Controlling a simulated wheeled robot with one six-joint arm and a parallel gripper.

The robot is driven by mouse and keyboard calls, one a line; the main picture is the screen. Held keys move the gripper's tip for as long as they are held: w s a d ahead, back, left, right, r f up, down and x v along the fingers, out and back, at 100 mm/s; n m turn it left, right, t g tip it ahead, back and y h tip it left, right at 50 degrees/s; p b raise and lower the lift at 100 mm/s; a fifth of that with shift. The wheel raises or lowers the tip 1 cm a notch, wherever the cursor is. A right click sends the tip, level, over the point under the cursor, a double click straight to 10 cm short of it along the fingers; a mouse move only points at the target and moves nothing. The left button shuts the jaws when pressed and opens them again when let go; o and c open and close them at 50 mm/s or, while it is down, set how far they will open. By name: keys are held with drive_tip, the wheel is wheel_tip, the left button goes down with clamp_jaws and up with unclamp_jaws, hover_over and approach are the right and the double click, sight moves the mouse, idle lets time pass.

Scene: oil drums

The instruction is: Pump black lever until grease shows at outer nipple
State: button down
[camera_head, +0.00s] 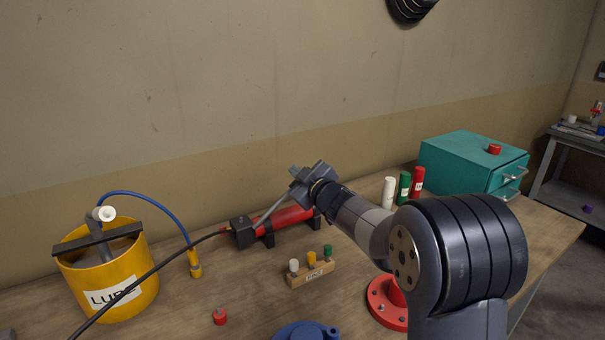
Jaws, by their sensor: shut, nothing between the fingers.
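My gripper (302,180) is shut at the far end of my arm, above the red cylinder (288,217). A grey rod (272,207) rises at a slant from the black block (243,231) at the cylinder's left end toward my gripper. I cannot tell whether it touches the gripper. A black bar (98,238) lies across the top of the yellow LUBE bucket (138,278) at left. A black hose (160,265) leads from the block to the lower left. I cannot make out an outer nipple or any grease; my arm hides part of the bench.
A blue hose (165,211) runs from the bucket to a yellow fitting (195,265). A wooden block (308,275) with coloured caps, a red cap (219,316), a red flange (384,306) and a blue part (305,331) are on the bench. A teal box (468,164) stands behind right.

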drive_tip(key=shift+w+d+f, duration=0.3)
drive_tip(key=shift+w+f, duration=0.05)
drive_tip(key=shift+f, duration=0.2)
drive_tip(key=shift+w+d+f, duration=0.3)
drive_tip(key=shift+f, duration=0.2)
drive_tip(key=w+d+f+m, duration=0.2)
drive_tip(key=d+f+m, duration=0.1)
drive_tip(key=f, duration=0.4)
drive_tip(key=shift+w+d+f+m, duration=0.15)
drive_tip(key=shift+d+f+m, duration=0.15)
drive_tip(key=shift+m, duration=0.1)
drive_tip(key=shift+f, duration=0.15)
drive_tip(key=shift+p, duration=0.3)
